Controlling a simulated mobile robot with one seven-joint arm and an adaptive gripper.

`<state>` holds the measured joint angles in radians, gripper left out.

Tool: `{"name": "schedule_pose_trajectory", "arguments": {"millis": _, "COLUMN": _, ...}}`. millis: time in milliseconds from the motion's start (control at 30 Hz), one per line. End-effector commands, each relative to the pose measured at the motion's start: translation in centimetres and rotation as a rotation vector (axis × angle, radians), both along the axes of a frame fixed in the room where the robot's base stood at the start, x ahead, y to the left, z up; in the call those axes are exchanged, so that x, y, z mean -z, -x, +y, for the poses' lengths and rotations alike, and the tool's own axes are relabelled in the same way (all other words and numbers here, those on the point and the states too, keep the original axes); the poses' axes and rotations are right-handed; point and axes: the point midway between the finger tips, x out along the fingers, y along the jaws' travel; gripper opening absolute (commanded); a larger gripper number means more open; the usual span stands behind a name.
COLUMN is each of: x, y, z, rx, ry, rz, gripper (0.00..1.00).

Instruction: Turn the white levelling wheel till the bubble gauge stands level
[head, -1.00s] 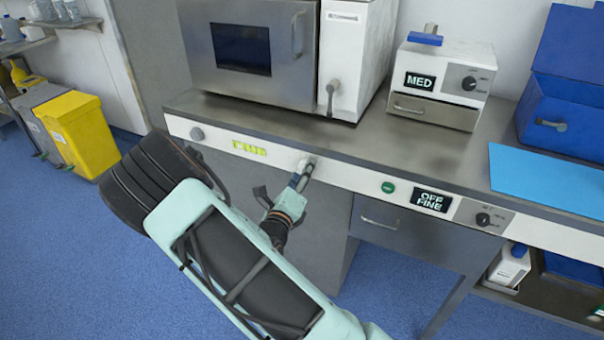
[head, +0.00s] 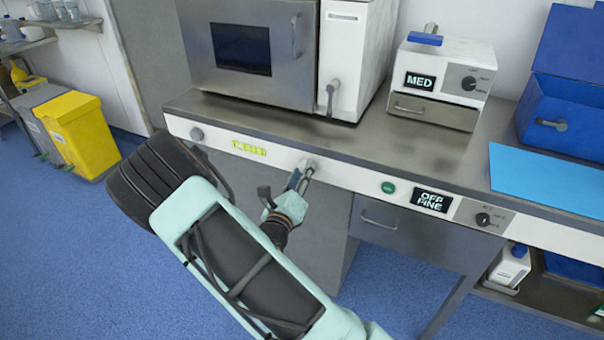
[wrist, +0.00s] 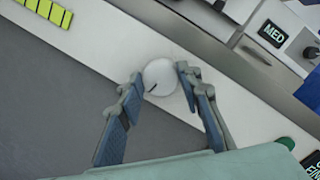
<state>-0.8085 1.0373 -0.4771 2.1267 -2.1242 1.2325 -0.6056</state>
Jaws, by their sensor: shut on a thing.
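The white levelling wheel (wrist: 160,77) is a small round knob with a dark line on its face, on the white front strip of the bench. In the head view the wheel (head: 307,163) is partly hidden by my gripper (head: 303,174). In the wrist view the two blue-padded fingers of my gripper (wrist: 160,80) stand on either side of the wheel and are shut on it. The bubble gauge (head: 249,149) is a yellow-green segmented strip left of the wheel. Its near end also shows in the wrist view (wrist: 47,11). I cannot make out its bubble clearly.
A grey knob (head: 197,134) sits left of the gauge. A green button (head: 388,188), an OFF/FINE display (head: 432,201) and a dial (head: 483,219) sit to the right on the same strip. A drawer handle (head: 380,224) sticks out below.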

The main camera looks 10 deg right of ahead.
Motion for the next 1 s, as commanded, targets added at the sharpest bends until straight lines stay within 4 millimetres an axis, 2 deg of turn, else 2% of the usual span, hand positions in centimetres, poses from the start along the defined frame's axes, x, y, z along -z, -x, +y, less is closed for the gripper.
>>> {"name": "schedule_pose_trajectory", "arguments": {"millis": 1000, "x": 0.42, "y": 0.06, "z": -0.08, "rx": 0.001, "ry": -0.743, "rz": -0.54, "gripper": 0.08}}
